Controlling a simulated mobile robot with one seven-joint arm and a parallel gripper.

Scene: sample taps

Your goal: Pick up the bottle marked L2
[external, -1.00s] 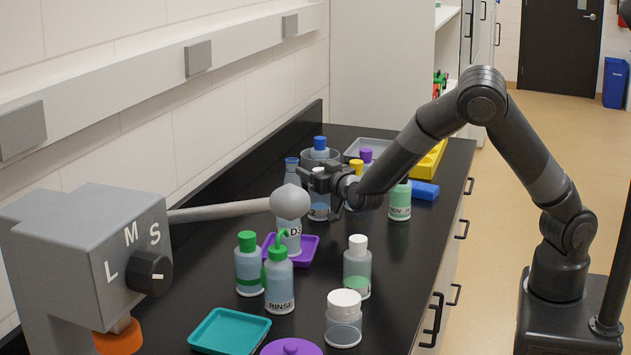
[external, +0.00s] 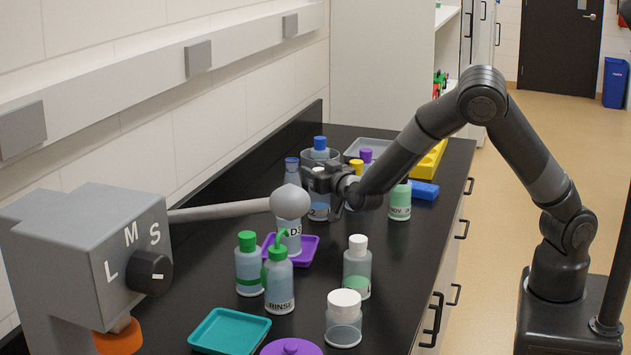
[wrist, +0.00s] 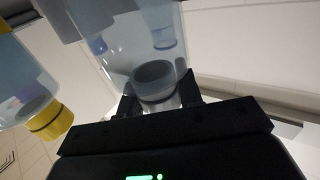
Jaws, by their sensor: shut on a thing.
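A clear bottle with pale blue liquid (external: 319,208) stands at the far part of the black bench. Its label is partly visible and ends in a 2; I cannot read the rest. My gripper (external: 322,176) comes in from the right and is shut on the top of this bottle, at its cap. In the wrist view the bottle (wrist: 125,45) is upside down in the picture, with its cap end between the two fingers (wrist: 158,93). I see no clear gap under the bottle.
A yellow-capped bottle (wrist: 50,120) is close beside it. Blue-capped (external: 320,146) and purple-capped (external: 366,155) bottles stand behind, and a green-capped bottle (external: 400,203) to the right. The grey tap ball (external: 290,201) is just in front-left.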

